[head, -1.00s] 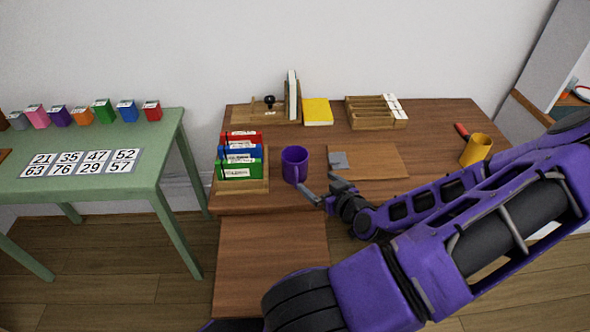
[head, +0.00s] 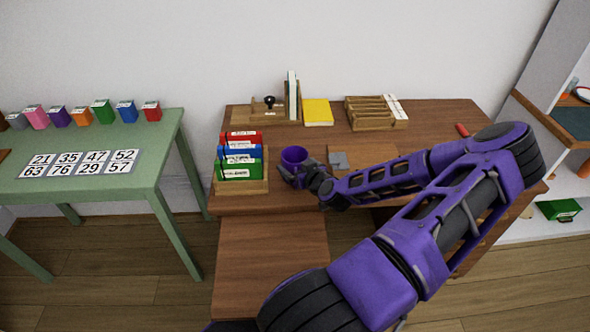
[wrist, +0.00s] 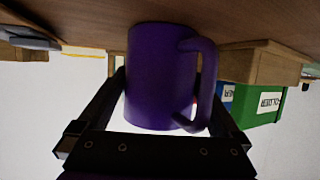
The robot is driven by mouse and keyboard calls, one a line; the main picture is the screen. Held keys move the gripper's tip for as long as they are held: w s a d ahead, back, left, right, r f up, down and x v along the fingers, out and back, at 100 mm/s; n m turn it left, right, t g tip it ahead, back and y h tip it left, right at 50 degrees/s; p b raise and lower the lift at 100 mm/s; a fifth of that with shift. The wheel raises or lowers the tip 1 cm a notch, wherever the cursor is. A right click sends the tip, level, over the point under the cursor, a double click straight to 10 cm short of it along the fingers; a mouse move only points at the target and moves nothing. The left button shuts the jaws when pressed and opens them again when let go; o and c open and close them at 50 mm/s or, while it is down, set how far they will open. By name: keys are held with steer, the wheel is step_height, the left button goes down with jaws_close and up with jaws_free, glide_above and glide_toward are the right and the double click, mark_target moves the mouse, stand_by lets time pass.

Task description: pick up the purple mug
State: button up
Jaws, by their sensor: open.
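The purple mug (head: 294,155) stands on the brown desk beside the file holder. In the wrist view, which appears upside down, the mug (wrist: 158,75) fills the middle, with its handle on the right. My gripper (head: 292,173) is open at the near side of the mug. Its two fingers reach along either side of the mug body, and the handle is near the right finger. I cannot tell whether either finger touches it. The lower part of the mug is hidden by my gripper in the head view.
A wooden holder (head: 240,187) with red, blue and green files (head: 241,168) stands close left of the mug. A grey square (head: 338,160) and a brown board (head: 378,153) lie to the right.

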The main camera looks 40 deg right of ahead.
steer(key=shift+c, duration=0.2)
steer(key=c, duration=1.2)
steer(key=shift+c, duration=0.4)
steer(key=shift+r, duration=0.1)
